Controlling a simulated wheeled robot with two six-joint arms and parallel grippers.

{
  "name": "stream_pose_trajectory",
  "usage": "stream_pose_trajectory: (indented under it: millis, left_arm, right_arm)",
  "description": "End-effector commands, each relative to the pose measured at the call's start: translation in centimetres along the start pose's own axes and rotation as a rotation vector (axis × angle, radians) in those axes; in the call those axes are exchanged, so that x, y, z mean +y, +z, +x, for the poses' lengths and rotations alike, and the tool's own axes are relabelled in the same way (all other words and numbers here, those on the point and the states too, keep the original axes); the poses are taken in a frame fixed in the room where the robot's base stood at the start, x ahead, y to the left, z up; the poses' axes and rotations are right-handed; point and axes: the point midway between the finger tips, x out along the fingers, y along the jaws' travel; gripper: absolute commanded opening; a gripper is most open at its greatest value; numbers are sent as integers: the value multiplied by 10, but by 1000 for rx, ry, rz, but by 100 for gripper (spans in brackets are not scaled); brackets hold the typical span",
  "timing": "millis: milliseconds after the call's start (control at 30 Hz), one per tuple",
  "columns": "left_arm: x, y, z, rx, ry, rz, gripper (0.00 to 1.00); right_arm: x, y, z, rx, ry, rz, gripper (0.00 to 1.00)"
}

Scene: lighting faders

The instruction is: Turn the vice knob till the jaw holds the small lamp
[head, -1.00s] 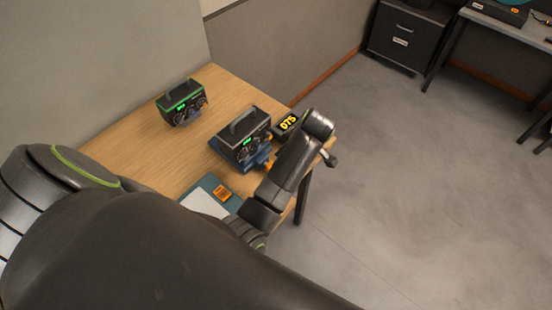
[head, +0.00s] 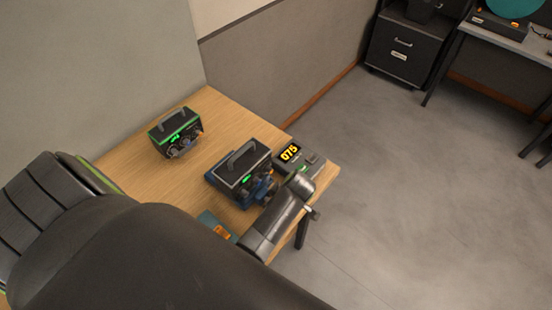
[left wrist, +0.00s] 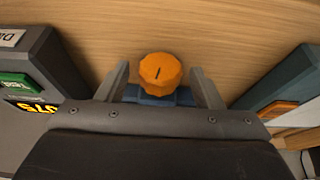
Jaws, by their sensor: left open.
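An orange faceted knob (left wrist: 160,73) with a dark line on its face shows in the left wrist view, on a blue body (left wrist: 150,97) that I take for the vice. My left gripper (left wrist: 158,80) is open, one finger on each side of the knob, with gaps visible. In the head view the blue vice (head: 222,189) shows around a black box with a handle (head: 243,162); my left arm hides the knob there. I cannot make out a jaw or a separate small lamp. My right gripper is not in view.
A display box reading 075 (head: 290,153) stands close beside the vice, also in the left wrist view (left wrist: 30,85). A green-trimmed box (head: 175,132) stands farther back. A teal item with an orange patch (left wrist: 285,95) lies on the other side. Wooden table (head: 130,165) is clear at left.

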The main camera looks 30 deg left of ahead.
Motion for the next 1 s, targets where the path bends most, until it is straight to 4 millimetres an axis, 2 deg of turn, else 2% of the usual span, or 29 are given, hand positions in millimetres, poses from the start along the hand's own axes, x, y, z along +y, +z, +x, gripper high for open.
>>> stream_pose_trajectory:
  millis: [67,367,1000]
  left_arm:
    - [0,0,0,0,0,0,57]
    - [0,0,0,0,0,0,17]
    - [5,0,1,1,-232,95,16]
  right_arm:
    - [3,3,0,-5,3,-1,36]
    - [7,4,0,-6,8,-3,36]
    - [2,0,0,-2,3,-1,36]
